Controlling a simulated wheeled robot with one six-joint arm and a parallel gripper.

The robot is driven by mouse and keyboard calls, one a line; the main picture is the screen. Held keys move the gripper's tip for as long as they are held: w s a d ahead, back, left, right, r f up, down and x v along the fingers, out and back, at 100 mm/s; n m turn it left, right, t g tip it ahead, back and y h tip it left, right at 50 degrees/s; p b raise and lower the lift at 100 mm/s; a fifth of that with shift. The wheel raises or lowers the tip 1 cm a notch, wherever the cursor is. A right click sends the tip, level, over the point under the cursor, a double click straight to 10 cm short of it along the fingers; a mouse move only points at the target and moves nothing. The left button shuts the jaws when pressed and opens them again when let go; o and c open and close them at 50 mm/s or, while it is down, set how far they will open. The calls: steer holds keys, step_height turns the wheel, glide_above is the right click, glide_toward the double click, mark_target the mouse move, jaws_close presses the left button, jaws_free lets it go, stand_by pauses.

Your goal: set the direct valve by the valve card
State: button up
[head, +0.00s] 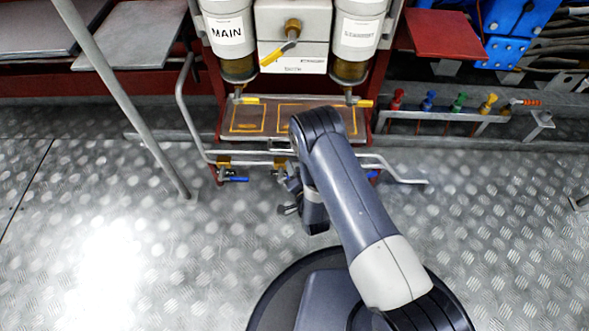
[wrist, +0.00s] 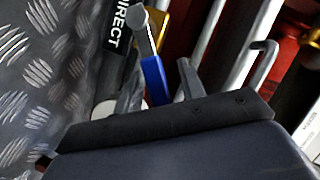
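The direct valve's blue lever (wrist: 154,80) shows in the wrist view, below a round grey pivot, beside a black label reading DIRECT (wrist: 118,27). My gripper (wrist: 160,82) is open, with one finger on each side of the lever. I see a gap on the right side; contact on the left cannot be told. In the head view my gripper (head: 287,194) is low in front of the pipes, partly hidden by my arm. I cannot pick out a readable valve card in either view.
The canister marked MAIN (head: 228,32) and another canister (head: 358,35) flank a box with a yellow-handled valve (head: 278,53). Blue-handled valves sit on the lower pipe at left (head: 236,179) and right (head: 373,174). Bent grey pipes (head: 400,179) jut forward. The floor is clear.

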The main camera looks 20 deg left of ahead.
jaws_close()
